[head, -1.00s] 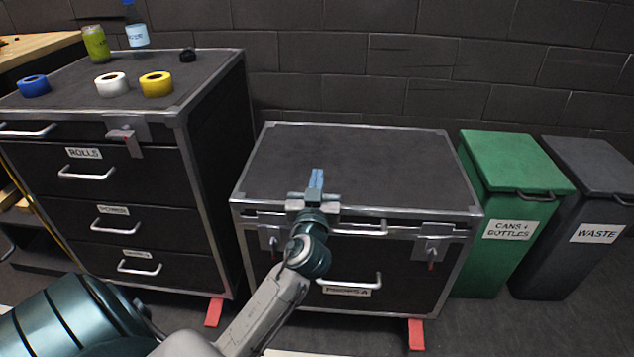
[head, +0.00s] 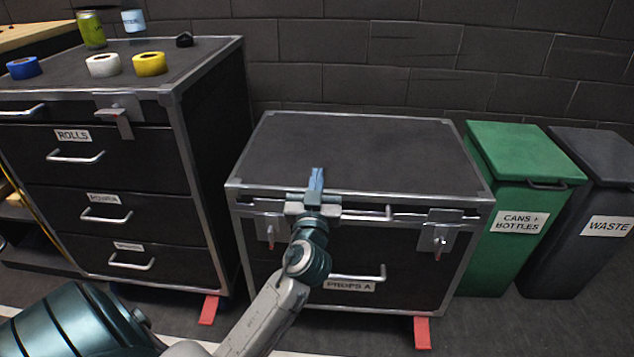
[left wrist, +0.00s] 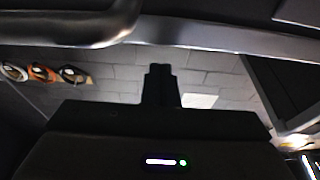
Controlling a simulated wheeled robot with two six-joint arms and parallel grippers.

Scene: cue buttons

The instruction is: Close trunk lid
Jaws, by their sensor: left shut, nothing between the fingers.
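The trunk is a black case with metal edges and a "PROPS A" label (head: 349,286), standing in the middle of the head view. Its lid (head: 360,150) lies flat across the top; I cannot tell whether it is fully seated. Two latches with red tabs hang on its front, the left one (head: 268,230) and the right one (head: 438,238). My left gripper (head: 316,178) is shut and empty at the lid's front edge, left of centre. It overlaps the lid in the picture; contact is unclear. The left wrist view shows the dark fingers (left wrist: 160,85). My right gripper is not in view.
A drawer cabinet (head: 215,130) stands left, with tape rolls, a green can (head: 91,30) and a cup on top. A green bin (head: 520,150) and a dark waste bin (head: 600,155) stand right. A brick wall (head: 400,55) is behind.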

